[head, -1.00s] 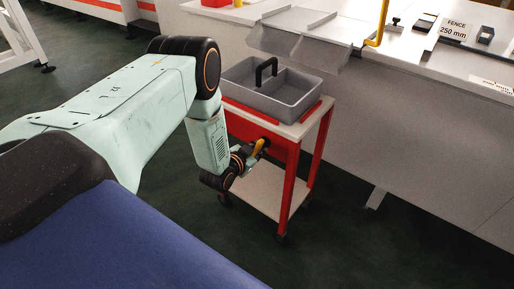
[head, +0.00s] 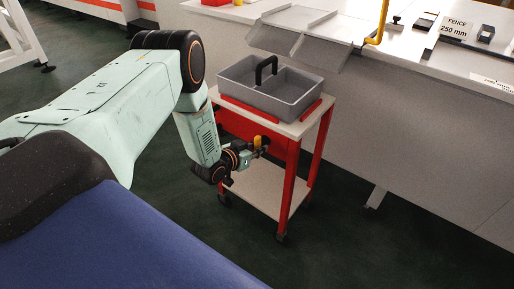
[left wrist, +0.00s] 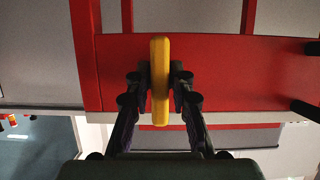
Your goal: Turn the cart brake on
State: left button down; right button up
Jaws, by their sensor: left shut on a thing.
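The cart (head: 294,188) has red posts, a pale top and lower shelf, and a red front panel. A yellow lever (head: 257,141), the brake handle, sits at that panel. My left gripper (head: 262,150) is at the lever in the head view, partly hidden by its own wrist. In the left wrist view the lever (left wrist: 160,55) stands upright in the picture between the two dark fingers, against the red panel (left wrist: 235,75). The left gripper (left wrist: 160,82) is shut on it. My right gripper is not in view.
A grey divided tote (head: 300,103) with a black handle (head: 266,69) sits on the cart top. A white bench (head: 400,130) with a tilted grey tray (head: 325,47) stands behind. Dark floor (head: 335,245) is open in front of the cart.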

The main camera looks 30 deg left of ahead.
pick_arm(q)
jog(key=shift+w+r, duration=0.15)
jog(key=c, duration=1.3)
grip_release()
jog(key=shift+v, duration=6.05)
jog(key=shift+d, duration=0.1)
